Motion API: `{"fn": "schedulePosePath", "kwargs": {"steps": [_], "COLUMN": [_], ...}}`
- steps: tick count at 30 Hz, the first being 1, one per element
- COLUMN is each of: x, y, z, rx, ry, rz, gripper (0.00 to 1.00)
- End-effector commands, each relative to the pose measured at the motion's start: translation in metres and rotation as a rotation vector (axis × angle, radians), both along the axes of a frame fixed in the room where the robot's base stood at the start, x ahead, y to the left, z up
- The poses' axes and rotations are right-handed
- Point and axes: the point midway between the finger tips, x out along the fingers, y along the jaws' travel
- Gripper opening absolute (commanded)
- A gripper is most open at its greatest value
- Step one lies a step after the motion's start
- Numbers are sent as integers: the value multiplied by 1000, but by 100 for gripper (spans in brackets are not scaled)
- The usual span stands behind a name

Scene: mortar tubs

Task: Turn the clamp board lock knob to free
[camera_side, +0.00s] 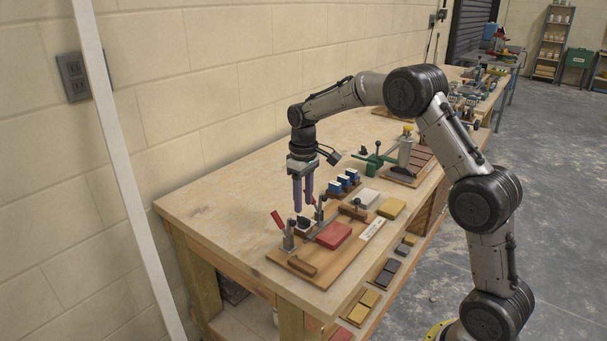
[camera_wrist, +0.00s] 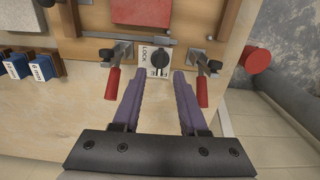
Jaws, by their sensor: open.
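The lock knob (camera_wrist: 160,58) is a black round knob on a white plate at the edge of the clamp board (camera_wrist: 222,30). The word LOCK shows left of it in the wrist view; other lettering below it is too small to read, and I cannot tell its setting surely. The clamp board also shows in the side view (camera_side: 345,262), with a red block (camera_side: 334,236) on it. My gripper (camera_wrist: 163,73) is open and empty, its purple fingers pointing toward the knob, one to each side in the picture. In the side view my gripper (camera_side: 303,210) hangs above the board's back edge; contact cannot be told.
Red-handled toggle clamps flank the knob, left (camera_wrist: 112,83) and right (camera_wrist: 202,90), close to my fingers. A red-ended part (camera_wrist: 257,58) stands farther right.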

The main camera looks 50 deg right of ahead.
Motion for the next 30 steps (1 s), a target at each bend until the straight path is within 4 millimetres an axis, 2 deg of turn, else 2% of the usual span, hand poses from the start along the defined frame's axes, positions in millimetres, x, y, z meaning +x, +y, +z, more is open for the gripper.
{"fn": "schedulePosePath", "kwargs": {"steps": [1,6,12,18,28,30], "x": [1,1,0,0,0,0], "y": [0,0,0,0,2,6], "z": [14,50,80,92,92,102], "rx": [-2,-1,-1,0,0,-5], "ry": [-6,-5,-2,-1,-1,-20], "rz": [0,0,1,1,4,12], "gripper": [42,42,42,42,42,42]}}
